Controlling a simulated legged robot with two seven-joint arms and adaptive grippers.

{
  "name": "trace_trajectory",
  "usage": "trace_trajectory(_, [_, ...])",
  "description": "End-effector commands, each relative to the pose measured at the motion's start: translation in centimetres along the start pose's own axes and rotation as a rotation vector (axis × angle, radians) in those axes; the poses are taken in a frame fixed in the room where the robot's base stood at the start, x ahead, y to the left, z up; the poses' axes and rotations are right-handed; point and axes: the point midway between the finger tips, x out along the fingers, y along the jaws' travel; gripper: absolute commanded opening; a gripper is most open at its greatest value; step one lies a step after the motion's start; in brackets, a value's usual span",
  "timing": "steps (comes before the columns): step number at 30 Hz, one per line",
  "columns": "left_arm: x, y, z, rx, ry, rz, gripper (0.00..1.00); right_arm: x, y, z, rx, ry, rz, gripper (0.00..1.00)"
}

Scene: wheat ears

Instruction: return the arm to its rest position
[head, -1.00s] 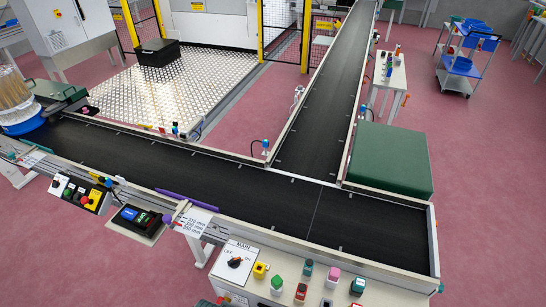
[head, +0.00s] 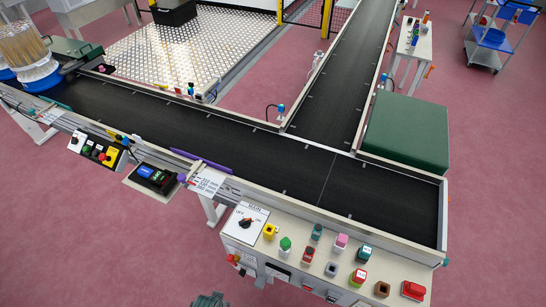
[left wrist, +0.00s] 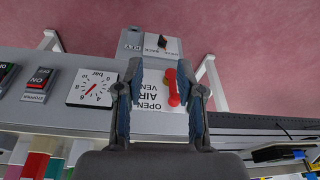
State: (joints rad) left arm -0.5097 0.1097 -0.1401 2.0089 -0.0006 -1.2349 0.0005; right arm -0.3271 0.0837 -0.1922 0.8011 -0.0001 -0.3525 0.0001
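My left gripper (left wrist: 160,85) shows in the left wrist view with its two dark fingers spread apart. It is open, with nothing held between the fingers. Past the fingertips is a grey panel (left wrist: 215,120) with a white label about an air vent and a red valve handle (left wrist: 177,85). I cannot tell whether the fingers touch the panel. A small dark part (head: 210,300) shows at the bottom edge of the head view; I cannot tell what it is. My right gripper is in neither view.
A black T-shaped conveyor (head: 190,118) fills the middle, with a clear belt. A control box (head: 240,228) with buttons lines its front edge. A green block (head: 405,130) stands at right. A clear container of straw-coloured stalks (head: 25,50) is at far left. A pressure gauge (left wrist: 92,88) sits on the panel.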

Motion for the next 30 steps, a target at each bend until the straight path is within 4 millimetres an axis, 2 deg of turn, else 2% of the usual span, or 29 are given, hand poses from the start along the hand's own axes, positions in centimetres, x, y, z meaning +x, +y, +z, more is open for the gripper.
trace_trajectory(1, [2.1,0.1,0.9,0.002,-0.015,0.002,0.38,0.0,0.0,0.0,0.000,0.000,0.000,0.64])
trace_trajectory(5, [8.1,0.4,4.1,0.007,-0.045,0.006,0.38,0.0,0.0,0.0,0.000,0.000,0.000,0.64])
trace_trajectory(9, [15.0,0.8,10.0,0.015,-0.084,0.010,0.38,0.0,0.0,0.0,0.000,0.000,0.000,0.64])
trace_trajectory(12, [18.3,1.0,14.6,0.021,-0.107,0.013,0.38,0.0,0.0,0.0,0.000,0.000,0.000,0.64])
trace_trajectory(15, [20.2,1.0,18.4,0.025,-0.124,0.015,0.38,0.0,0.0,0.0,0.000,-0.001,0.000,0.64])
trace_trajectory(19, [21.3,1.1,21.6,0.029,-0.136,0.016,0.38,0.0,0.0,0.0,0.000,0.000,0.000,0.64])
trace_trajectory(22, [21.6,1.1,22.7,0.031,-0.140,0.017,0.38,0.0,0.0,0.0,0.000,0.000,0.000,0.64])
trace_trajectory(30, [21.6,1.1,22.8,0.031,-0.140,0.017,0.38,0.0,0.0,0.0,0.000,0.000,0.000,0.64])
